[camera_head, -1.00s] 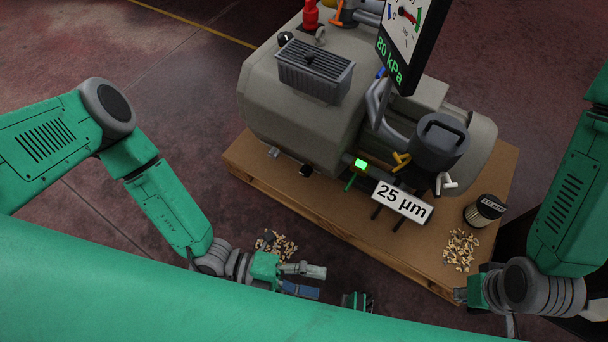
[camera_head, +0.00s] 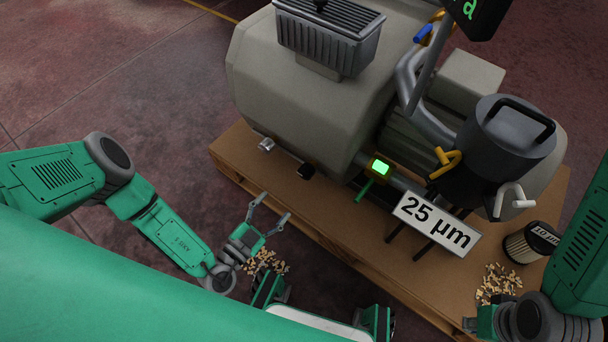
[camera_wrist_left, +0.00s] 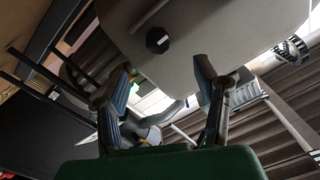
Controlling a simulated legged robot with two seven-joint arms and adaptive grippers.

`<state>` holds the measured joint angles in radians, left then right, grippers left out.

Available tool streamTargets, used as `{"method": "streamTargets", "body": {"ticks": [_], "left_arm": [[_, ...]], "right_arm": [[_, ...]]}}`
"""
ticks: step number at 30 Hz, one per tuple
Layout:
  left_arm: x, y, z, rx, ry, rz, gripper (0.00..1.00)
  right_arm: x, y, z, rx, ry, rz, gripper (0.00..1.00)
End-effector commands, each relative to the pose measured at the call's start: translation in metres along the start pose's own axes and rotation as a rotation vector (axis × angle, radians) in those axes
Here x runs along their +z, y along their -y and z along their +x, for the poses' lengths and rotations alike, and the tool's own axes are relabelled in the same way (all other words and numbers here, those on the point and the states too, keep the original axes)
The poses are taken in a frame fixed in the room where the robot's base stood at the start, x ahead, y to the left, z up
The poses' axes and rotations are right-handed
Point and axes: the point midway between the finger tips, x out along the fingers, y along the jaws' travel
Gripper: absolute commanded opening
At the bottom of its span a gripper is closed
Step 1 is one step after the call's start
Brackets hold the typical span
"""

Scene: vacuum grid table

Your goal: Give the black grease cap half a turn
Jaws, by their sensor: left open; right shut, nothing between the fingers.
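The black grease cap (camera_head: 305,172) sits low on the near side of the grey machine housing. In the left wrist view, a round black cap (camera_wrist_left: 157,40) with a pale mark across its face sits on the grey housing, ahead of my fingers. My left gripper (camera_head: 273,207) is open and empty, below and to the left of the cap, pointing up toward the machine. Its two spread fingers (camera_wrist_left: 161,78) show in the left wrist view, apart from the cap. My right gripper (camera_head: 470,325) is shut at the pallet's near right edge, its fingertips barely visible.
The machine housing (camera_head: 290,85) stands on a brown pallet board (camera_head: 235,143). A silver fitting (camera_head: 266,145) is left of the cap. A green-lit valve (camera_head: 380,167) and a "25 µm" sign (camera_head: 436,223) are to the right. A filter (camera_head: 530,243) stands near scattered pellets (camera_head: 497,283).

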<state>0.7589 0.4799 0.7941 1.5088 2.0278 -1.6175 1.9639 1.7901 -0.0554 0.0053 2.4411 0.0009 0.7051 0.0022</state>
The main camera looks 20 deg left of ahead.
Motion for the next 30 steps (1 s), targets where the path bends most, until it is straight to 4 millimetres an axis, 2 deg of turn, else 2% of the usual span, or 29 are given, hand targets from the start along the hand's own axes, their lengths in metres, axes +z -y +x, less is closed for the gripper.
{"method": "streamTargets", "body": {"ticks": [9, 15, 21, 30], "left_arm": [[-0.001, -0.002, 0.068, 0.003, -0.007, 0.004, 0.56], [-0.001, -0.002, 0.104, 0.003, -0.006, 0.002, 0.56], [-0.002, -0.002, 0.122, 0.004, -0.004, 0.001, 0.56], [-0.002, -0.002, 0.125, 0.004, -0.003, 0.002, 0.56]], "right_arm": [[0.001, 0.000, 0.018, 0.001, 0.001, 0.001, 0.00], [0.002, 0.000, 0.029, 0.001, 0.001, 0.001, 0.00], [0.002, 0.000, 0.033, 0.000, 0.001, 0.001, 0.00], [0.002, 0.000, 0.034, 0.000, 0.000, 0.001, 0.00]]}}
